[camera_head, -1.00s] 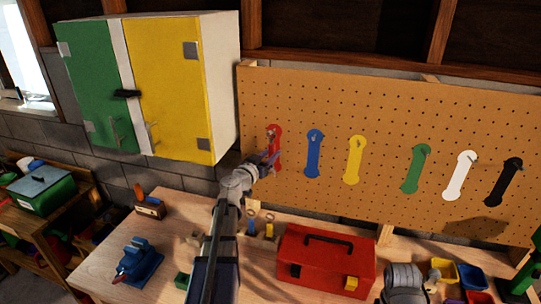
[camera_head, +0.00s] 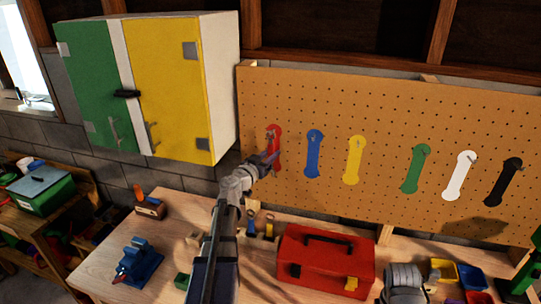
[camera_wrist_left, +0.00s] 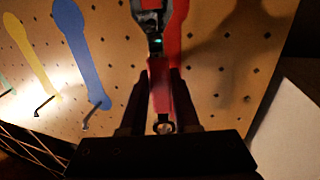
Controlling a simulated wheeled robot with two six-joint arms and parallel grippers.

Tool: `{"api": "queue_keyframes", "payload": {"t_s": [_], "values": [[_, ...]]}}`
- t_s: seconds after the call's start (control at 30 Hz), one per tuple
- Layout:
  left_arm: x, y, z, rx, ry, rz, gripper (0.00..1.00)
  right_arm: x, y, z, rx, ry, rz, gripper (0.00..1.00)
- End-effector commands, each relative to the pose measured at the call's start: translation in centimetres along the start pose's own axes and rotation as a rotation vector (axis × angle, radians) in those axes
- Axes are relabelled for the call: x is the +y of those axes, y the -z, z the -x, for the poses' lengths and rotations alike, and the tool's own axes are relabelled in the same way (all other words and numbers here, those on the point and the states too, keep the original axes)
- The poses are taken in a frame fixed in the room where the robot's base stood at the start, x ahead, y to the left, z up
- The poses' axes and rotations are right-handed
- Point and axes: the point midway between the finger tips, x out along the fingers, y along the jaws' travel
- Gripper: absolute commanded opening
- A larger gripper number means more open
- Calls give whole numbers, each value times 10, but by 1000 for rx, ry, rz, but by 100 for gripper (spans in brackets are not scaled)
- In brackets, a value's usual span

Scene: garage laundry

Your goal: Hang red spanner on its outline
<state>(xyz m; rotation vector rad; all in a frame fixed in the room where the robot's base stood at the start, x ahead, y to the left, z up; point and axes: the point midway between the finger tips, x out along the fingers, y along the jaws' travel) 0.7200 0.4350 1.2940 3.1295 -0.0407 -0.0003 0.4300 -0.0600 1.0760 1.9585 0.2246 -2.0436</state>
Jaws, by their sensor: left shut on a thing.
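My left gripper (camera_head: 269,157) is at the pegboard (camera_head: 330,95), in front of the lower part of the red outline (camera_head: 275,135). In the left wrist view its fingers (camera_wrist_left: 160,88) are shut on the red spanner (camera_wrist_left: 157,74). The spanner lies lengthwise between the fingers, with a small ring end towards the wrist and a grey and black part at the far end. The red outline also shows in the left wrist view (camera_wrist_left: 180,18), just right of the spanner and partly hidden by it. I cannot tell whether spanner and board touch.
A blue outline (camera_head: 313,155) and a yellow one (camera_head: 354,160) with hooks are to the right. A green and yellow cabinet (camera_head: 170,85) hangs at the left. Below, the workbench (camera_head: 180,230) holds a red toolbox (camera_head: 325,255) and a blue vise (camera_head: 138,260).

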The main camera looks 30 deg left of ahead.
Motion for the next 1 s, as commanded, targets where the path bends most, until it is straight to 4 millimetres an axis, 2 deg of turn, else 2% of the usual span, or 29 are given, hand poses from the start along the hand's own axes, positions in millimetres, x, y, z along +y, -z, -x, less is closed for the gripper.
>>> {"api": "queue_keyframes", "payload": {"t_s": [0.07,0.1,0.4,0.77,1.0], "values": [[0,0,0,0,0,0,0,0,0,0,0,0,0,100],[0,0,0,0,0,0,33,0,0,0,0,0,0,100],[0,0,0,0,0,0,65,0,0,0,0,0,0,100],[0,0,5,0,1,0,65,0,0,0,0,0,0,100],[1,0,35,0,2,0,65,0,0,0,0,0,0,100]]}}
